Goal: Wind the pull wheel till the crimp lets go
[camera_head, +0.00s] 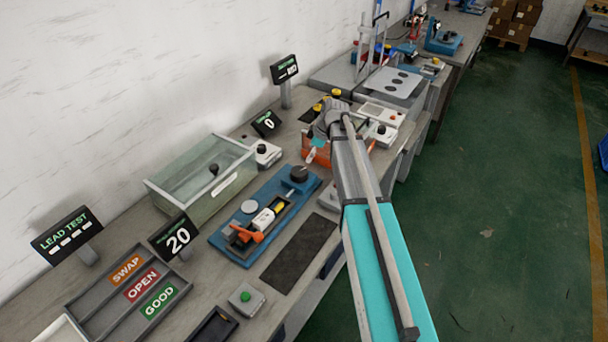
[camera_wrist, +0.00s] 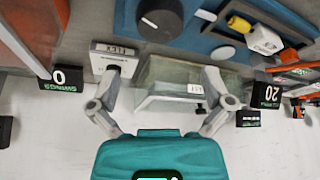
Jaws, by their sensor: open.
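The blue pull tester (camera_head: 228,243) lies on the bench, with the dark round wheel (camera_head: 299,174) at its far right end. On it are a white block with a yellow part (camera_head: 263,219), an orange lever (camera_head: 245,234) and a pale grey disc (camera_head: 249,207). A display beside it reads 20 (camera_head: 177,237). In the wrist view the wheel (camera_wrist: 158,18) is at the top edge, partly cut off. My gripper (camera_wrist: 160,84) is open and empty, apart from the wheel.
A glass-sided box (camera_head: 205,180) stands behind the tester. A white knobbed unit (camera_head: 264,153) and a display reading 0 (camera_head: 267,123) stand farther along. A dark mat (camera_head: 300,252) lies in front. Nearer are a labelled sorting tray (camera_head: 130,290) and a green button box (camera_head: 247,298).

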